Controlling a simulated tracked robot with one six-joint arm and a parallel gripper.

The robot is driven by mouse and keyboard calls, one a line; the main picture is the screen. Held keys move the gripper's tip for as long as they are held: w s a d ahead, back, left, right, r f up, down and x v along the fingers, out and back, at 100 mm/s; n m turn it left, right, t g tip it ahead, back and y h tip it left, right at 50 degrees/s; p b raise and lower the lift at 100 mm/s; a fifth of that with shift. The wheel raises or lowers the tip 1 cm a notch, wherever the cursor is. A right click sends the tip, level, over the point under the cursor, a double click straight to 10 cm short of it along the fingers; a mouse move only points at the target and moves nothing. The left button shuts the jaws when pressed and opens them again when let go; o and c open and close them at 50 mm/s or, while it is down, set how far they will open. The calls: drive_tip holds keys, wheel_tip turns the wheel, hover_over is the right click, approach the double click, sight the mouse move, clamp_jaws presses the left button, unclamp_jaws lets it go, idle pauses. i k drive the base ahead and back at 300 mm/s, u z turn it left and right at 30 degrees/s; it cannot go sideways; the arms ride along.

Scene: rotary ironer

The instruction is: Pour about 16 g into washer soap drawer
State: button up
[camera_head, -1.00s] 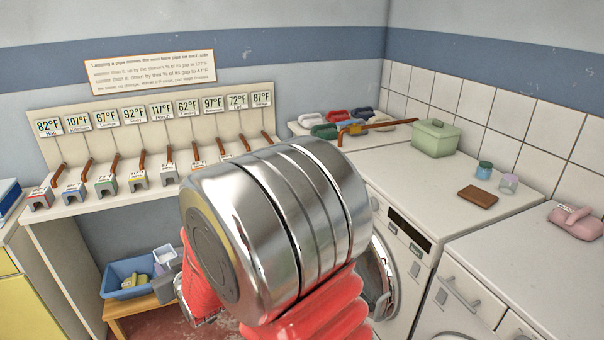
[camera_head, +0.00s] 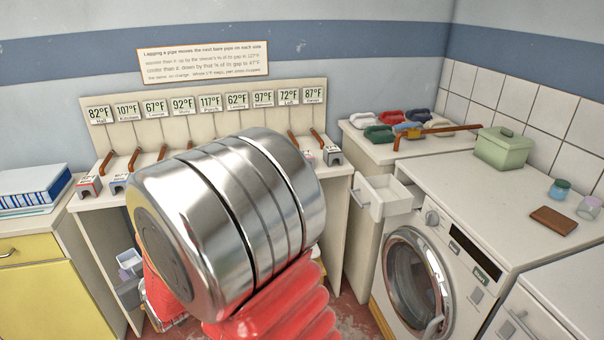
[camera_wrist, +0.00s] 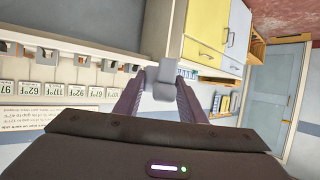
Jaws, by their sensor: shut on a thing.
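My gripper (camera_wrist: 158,86) is shut on a small grey scoop (camera_wrist: 165,76), which shows between the fingertips in the wrist view. In the head view the scoop (camera_head: 130,264) shows only in part, as a pale cup left of my arm; I cannot tell its contents. The washer (camera_head: 478,232) stands at the right with its round door shut. The soap drawer (camera_head: 384,197) is pulled out at the washer's upper left front. The scoop is well to the left of the drawer and lower in the picture.
A bench (camera_head: 76,204) with several pipe blocks stands along the back wall. A yellow cabinet (camera_head: 50,285) is at the left. A green box (camera_head: 503,148), jars and a brown block (camera_head: 553,220) stand on the washer. Folded cloths (camera_head: 400,122) lie behind the drawer.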

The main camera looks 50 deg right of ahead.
sight(383, 195)
drive_tip(key=z, duration=0.2)
drive_tip(key=i, duration=1)
drive_tip(key=z, duration=0.75)
